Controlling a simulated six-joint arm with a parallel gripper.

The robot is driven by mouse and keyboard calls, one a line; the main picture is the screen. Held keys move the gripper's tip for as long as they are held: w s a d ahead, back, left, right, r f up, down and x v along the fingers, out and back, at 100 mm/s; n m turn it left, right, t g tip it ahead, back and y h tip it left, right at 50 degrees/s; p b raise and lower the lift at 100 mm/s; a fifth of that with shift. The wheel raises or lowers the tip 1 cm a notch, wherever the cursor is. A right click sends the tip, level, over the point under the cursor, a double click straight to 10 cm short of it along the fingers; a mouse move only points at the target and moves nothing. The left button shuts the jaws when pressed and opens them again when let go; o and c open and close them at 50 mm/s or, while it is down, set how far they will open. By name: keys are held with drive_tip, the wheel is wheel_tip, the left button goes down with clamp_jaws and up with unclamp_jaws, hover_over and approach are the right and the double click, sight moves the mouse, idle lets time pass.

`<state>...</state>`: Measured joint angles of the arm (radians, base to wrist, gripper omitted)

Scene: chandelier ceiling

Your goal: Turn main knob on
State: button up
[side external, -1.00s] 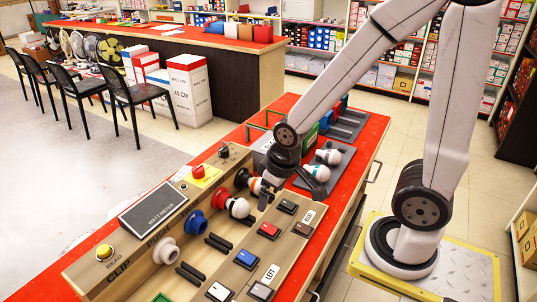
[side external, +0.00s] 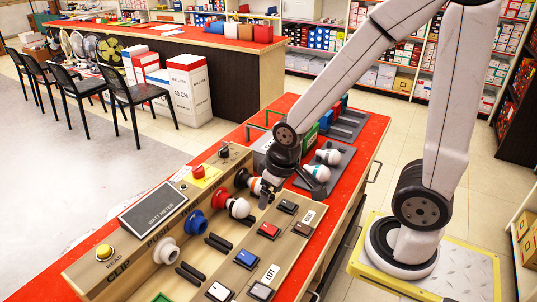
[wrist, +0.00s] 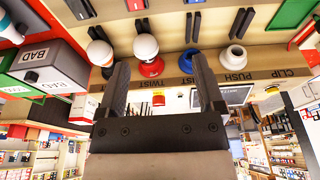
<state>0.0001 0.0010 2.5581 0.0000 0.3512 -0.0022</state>
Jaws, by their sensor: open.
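A small black knob (side external: 224,151) stands at the far end of the wooden test panel's top (side external: 137,240), beside a red button on a yellow base (side external: 198,172). I cannot tell whether any label marks the knob as main. My gripper (side external: 268,192) is over the panel's far right part, close to an orange-banded bulb (side external: 254,184). In the wrist view my gripper (wrist: 160,66) is open, its two fingers apart with nothing held between them. A white bulb (wrist: 146,46) in a red socket (wrist: 150,68) shows between the fingers, farther off. The black knob is not clear there.
Blue (side external: 195,222) and white (side external: 166,250) sockets line the panel. Several rocker switches, including a red one (side external: 268,230), lie in front. Loose bulbs (side external: 318,172) rest on a grey tray beyond my gripper.

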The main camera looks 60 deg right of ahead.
drive_tip(key=w+r+n+g, duration=0.15)
drive_tip(key=w+n, duration=0.45)
drive_tip(key=w, duration=0.8)
drive_tip(key=n, duration=0.6)
hover_over(196, 168)
drive_tip(key=s, duration=0.1)
drive_tip(key=shift+s+a+r+g, duration=0.15)
drive_tip(key=shift+a+r+g, duration=0.1)
drive_tip(key=shift+r+g, duration=0.15)
drive_tip(key=shift+w+d+f+n, duration=0.1)
drive_tip(key=shift+w+d+n, duration=0.05)
drive_tip(key=shift+w+n, duration=0.6)
drive_tip(key=shift+f, duration=0.1)
drive_tip(key=shift+s+f, duration=0.1)
drive_tip(key=shift+f, duration=3.7)
drive_tip(key=shift+c, duration=0.2)
clamp_jaws()
